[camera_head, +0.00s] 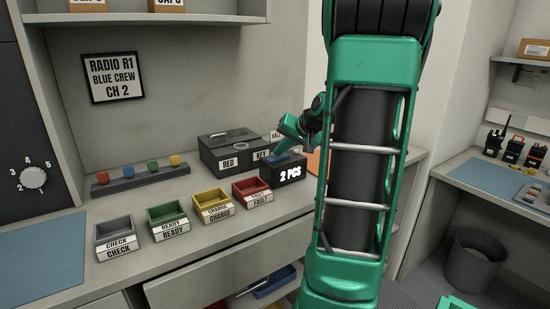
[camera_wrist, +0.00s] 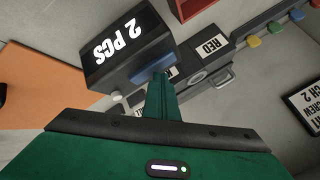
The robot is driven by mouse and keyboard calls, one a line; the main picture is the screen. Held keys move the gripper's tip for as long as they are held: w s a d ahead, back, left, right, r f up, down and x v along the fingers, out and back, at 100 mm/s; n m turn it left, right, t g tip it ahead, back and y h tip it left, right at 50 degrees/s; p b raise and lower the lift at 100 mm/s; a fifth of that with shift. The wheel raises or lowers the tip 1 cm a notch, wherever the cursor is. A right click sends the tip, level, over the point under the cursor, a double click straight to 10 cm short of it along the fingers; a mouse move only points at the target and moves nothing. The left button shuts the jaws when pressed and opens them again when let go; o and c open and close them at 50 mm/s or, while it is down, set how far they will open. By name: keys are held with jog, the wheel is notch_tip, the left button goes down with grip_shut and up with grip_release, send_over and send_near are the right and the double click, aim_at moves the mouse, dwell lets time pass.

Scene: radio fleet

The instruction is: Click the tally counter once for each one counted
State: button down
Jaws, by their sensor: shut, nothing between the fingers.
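The tally counter (camera_head: 290,177) is a dark box on the counter top, with "2 PCS" in white on its front. It also shows in the wrist view (camera_wrist: 108,58). Its blue button (camera_wrist: 153,62) is on the top. My gripper (camera_head: 281,150) is shut and empty, pointing down at the button. In the wrist view its closed fingertips (camera_wrist: 160,78) overlap the button's edge; I cannot tell whether they touch it. The large arm link hides part of the area to the right.
A dark case (camera_head: 222,150) with a "RED" label stands just behind the counter. Grey, green (camera_head: 167,220), yellow (camera_head: 212,204) and red (camera_head: 252,191) trays line the front edge. A rack (camera_head: 140,178) of coloured knobs is at the back. An orange mat (camera_wrist: 40,75) lies beside the counter.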

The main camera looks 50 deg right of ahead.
aim_at(280, 158)
jog(key=shift+r, duration=0.9)
notch_tip(280, 158, up, 5)
jog(key=shift+r, duration=0.1)
dwell(0.5)
dwell(0.8)
jog(key=s+a+f+n+g, duration=0.1)
jog(key=s+a+f+g, duration=0.1)
jog(key=s+a+f, duration=0.3)
jog(key=s+a+f+n+g, duration=0.1)
jog(key=s+a+f+g, duration=0.15)
jog(key=a, duration=0.55)
jog(key=s+a+f+n+g, duration=0.1)
jog(key=s+a+f+g, duration=0.1)
jog(key=s+a, duration=0.3)
jog(key=s+a+f+n+g+y, duration=0.1)
jog(key=s+a+f, duration=0.4)
jog(key=s, duration=0.8)
jog(key=shift+s+a+g, duration=0.3)
jog(key=shift+g, duration=0.55)
